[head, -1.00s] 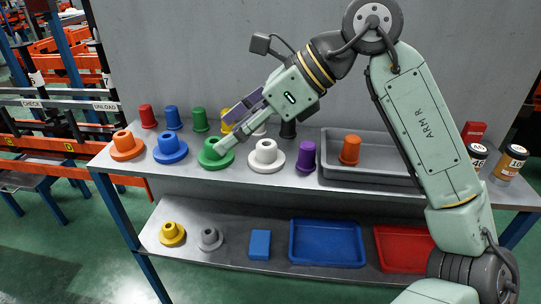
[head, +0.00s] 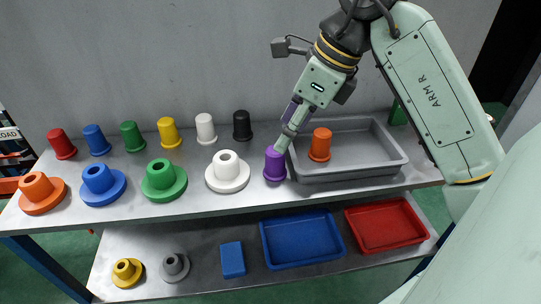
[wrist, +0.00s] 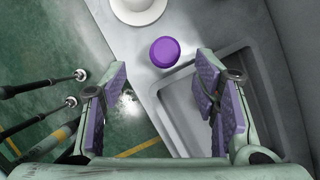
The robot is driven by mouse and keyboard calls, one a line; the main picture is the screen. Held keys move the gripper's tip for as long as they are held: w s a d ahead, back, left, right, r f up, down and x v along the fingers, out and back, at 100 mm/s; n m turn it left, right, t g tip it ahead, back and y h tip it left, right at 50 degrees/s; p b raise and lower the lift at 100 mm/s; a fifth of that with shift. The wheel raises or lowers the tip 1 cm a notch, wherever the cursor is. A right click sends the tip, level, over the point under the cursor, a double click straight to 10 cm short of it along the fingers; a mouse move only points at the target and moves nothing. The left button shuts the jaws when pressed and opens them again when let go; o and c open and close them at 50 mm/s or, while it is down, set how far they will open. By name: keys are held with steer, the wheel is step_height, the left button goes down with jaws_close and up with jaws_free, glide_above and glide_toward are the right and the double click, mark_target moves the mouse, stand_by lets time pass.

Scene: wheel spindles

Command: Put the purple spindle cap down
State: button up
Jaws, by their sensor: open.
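The purple spindle cap (head: 274,165) stands upright on the upper shelf, just left of the grey tray. In the wrist view the cap (wrist: 165,52) shows as a round purple top ahead of the fingers, roughly midway between them. My gripper (head: 284,143) is beside and slightly above the cap in the head view, its near finger overlapping the cap's edge in the picture. In the wrist view my gripper (wrist: 162,72) is wide open, with purple pads and nothing between them. I cannot tell whether a finger touches the cap.
The grey tray (head: 398,161) right of the cap holds an orange cap (head: 320,145). A white flanged spindle (head: 228,172) stands to the left, near other coloured spindles. Several caps line the back, including a black one (head: 242,125). Blue (head: 333,262) and red bins sit below.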

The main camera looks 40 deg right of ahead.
mark_target(276, 153)
steer(key=x, duration=0.2)
steer(key=p+x, duration=0.1)
steer(key=x, duration=0.2)
steer(key=p+x, duration=0.1)
steer(key=x, duration=0.1)
steer(key=shift+w+d+f, duration=0.25)
steer(key=shift+w+f, duration=0.05)
steer(key=shift+c, duration=0.2)
steer(key=c, duration=1.2)
steer(key=shift+r, duration=0.15)
